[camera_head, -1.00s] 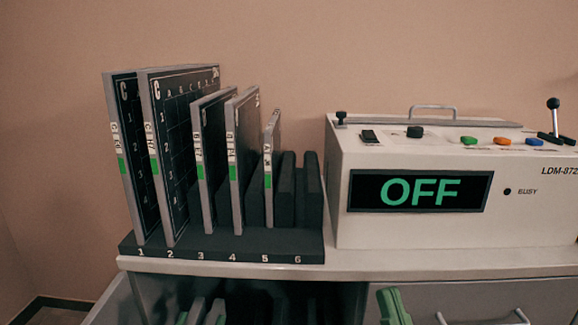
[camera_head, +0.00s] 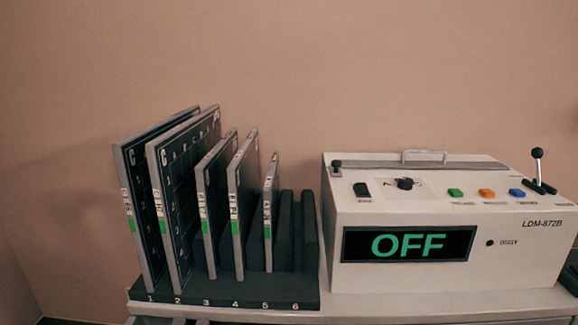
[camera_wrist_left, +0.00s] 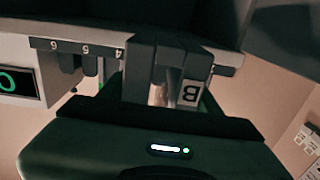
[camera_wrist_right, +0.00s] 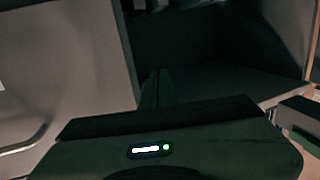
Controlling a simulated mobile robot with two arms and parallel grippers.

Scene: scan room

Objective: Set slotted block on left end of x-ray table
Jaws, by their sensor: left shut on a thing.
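In the left wrist view, my left gripper (camera_wrist_left: 160,90) is shut on a dark block (camera_wrist_left: 140,65) with a gap down its middle and a pale "B" label (camera_wrist_left: 190,93). It looks like the slotted block; its far end is not clear. The picture is upside down there, with the numbered rack edge behind the block. My right gripper (camera_wrist_right: 156,88) shows in the right wrist view with its fingers close together and nothing seen between them. Neither gripper shows in the head view. I cannot make out the x-ray table in any view.
A dark rack (camera_head: 220,290) with numbered slots holds several upright plates on a counter (camera_head: 400,305). Slot 6 looks empty. A white control box (camera_head: 450,220) reading "OFF" stands to its right. A grey drawer-like opening (camera_wrist_right: 215,50) is near my right gripper.

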